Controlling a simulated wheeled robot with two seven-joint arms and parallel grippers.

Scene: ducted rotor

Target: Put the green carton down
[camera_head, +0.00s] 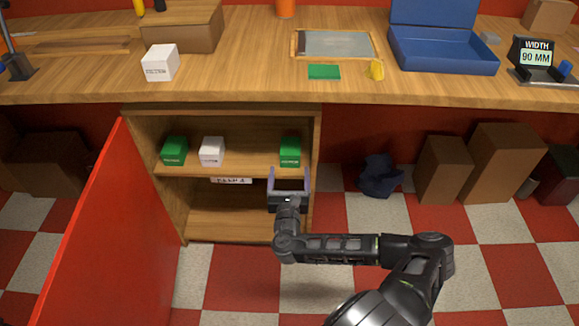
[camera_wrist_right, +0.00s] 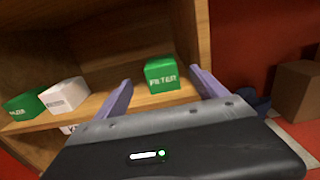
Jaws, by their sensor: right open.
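A green carton (camera_head: 290,152) stands upright on the right end of the upper shelf in the open cabinet. In the right wrist view the green carton (camera_wrist_right: 162,75) is labelled FILTER and sits beyond the fingers, between them in the picture. My right gripper (camera_head: 288,176) is open and empty, just in front of the shelf, apart from the carton. Its two purple fingers (camera_wrist_right: 160,88) show in the right wrist view. Another green carton (camera_head: 174,150) stands at the left end of the same shelf. My left gripper is not in view.
A white carton (camera_head: 211,151) stands on the shelf (camera_head: 250,165) beside the left green one. The red door (camera_head: 95,235) stands open at left. The wooden bench top (camera_head: 230,75) overhangs the cabinet. Brown boxes (camera_head: 444,170) stand on the floor at right.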

